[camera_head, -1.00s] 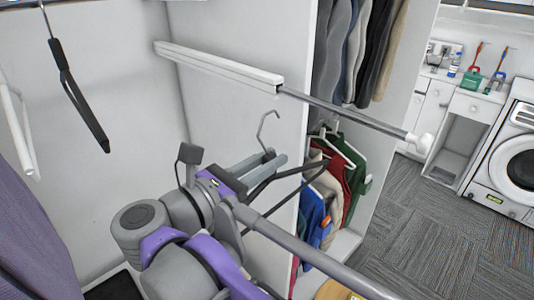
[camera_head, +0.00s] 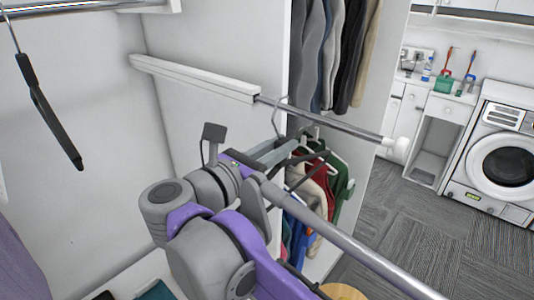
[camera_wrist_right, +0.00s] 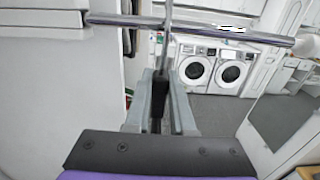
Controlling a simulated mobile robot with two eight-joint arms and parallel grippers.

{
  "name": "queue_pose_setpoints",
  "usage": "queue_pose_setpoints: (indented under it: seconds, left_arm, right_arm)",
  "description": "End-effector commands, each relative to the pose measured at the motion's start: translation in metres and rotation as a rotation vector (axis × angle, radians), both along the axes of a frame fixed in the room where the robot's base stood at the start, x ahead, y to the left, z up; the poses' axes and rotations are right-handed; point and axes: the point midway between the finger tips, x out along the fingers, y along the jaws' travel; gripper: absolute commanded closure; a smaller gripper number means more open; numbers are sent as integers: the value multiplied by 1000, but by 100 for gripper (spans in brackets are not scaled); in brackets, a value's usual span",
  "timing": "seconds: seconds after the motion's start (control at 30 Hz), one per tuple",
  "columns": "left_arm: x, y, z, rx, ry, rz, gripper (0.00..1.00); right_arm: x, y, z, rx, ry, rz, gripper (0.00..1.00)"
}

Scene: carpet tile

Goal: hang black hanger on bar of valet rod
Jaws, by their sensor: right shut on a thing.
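The valet rod has a white rail (camera_head: 190,76) on the panel and a metal bar (camera_head: 345,126) with a white end knob. My right gripper (camera_head: 290,148) is shut on the black hanger (camera_head: 312,157), below the bar. The hanger's metal hook (camera_head: 276,118) points up and overlaps the bar's inner end, close to the rail. In the right wrist view the hook (camera_wrist_right: 168,14) stands upright and crosses the bar (camera_wrist_right: 225,31). I cannot tell whether it is over the bar or only beside it. My left gripper is not in view.
Another black hanger (camera_head: 50,112) hangs at the left. Dark clothes (camera_head: 345,50) hang behind the bar, and coloured clothes on hangers (camera_head: 315,178) are below. A washing machine (camera_head: 505,155) stands at the far right, with open carpet floor (camera_head: 400,225) before it.

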Motion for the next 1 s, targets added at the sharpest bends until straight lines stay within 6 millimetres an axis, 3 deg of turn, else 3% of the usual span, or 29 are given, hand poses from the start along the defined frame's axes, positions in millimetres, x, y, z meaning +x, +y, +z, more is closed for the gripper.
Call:
queue_pose_setpoints:
  seconds: [0.3,0.5,0.9,0.93,1.0]
  left_arm:
    - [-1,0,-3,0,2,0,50]
    - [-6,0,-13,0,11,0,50]
    - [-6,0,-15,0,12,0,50]
    - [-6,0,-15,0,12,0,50]
    - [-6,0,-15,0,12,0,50]
  right_arm:
    - [30,-23,0,-1,0,-3,100]
    - [28,-20,-18,0,1,0,100]
    - [28,-20,-21,0,0,0,100]
    - [28,-20,-21,0,0,0,76]
    - [28,-20,-21,0,0,0,64]
